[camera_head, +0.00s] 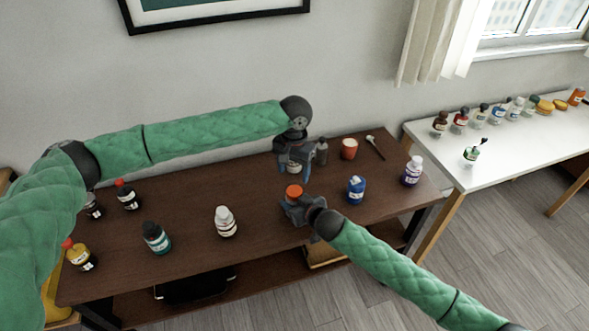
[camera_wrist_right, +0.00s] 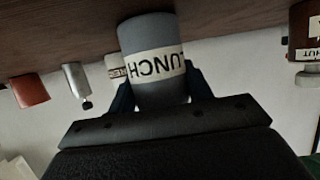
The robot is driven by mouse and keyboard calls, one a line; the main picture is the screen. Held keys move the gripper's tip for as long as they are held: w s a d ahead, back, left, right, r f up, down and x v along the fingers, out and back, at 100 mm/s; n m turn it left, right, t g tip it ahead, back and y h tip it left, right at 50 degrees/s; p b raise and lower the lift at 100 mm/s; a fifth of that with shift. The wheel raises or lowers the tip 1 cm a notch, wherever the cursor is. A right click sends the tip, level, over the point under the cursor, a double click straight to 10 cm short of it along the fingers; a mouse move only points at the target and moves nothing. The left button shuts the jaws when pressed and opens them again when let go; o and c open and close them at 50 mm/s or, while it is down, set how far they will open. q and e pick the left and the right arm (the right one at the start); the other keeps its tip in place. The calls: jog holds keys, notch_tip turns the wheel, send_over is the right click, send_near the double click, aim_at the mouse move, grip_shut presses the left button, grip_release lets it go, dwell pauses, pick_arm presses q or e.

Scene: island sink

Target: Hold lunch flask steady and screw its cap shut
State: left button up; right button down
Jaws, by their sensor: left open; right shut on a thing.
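The lunch flask is a grey cylinder with a white label reading LUNCH, seen upside down in the right wrist view (camera_wrist_right: 152,50). My right gripper (camera_head: 293,207) is shut on its body. In the head view an orange cap (camera_head: 294,191) shows on top of it; whether it is fully seated cannot be told. The flask's base appears at the tabletop. My left gripper (camera_head: 293,158) is open, pointing down behind the flask, close over a pale labelled jar (camera_head: 294,168). Whether its fingers surround that jar cannot be told.
On the brown table (camera_head: 180,215), a grey bottle (camera_head: 321,154) and an orange-red cup (camera_head: 349,149) stand right of my left gripper. A blue container (camera_head: 356,189) stands right of the flask, a white-capped bottle (camera_head: 225,222) to its left. Bare tabletop lies between them.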

aim_at(295, 191)
pick_arm(q)
jog(key=n, duration=0.7)
jog(key=shift+d, duration=0.15)
jog(key=n, duration=0.7)
jog(key=shift+f, duration=4.05)
jog(key=c, duration=1)
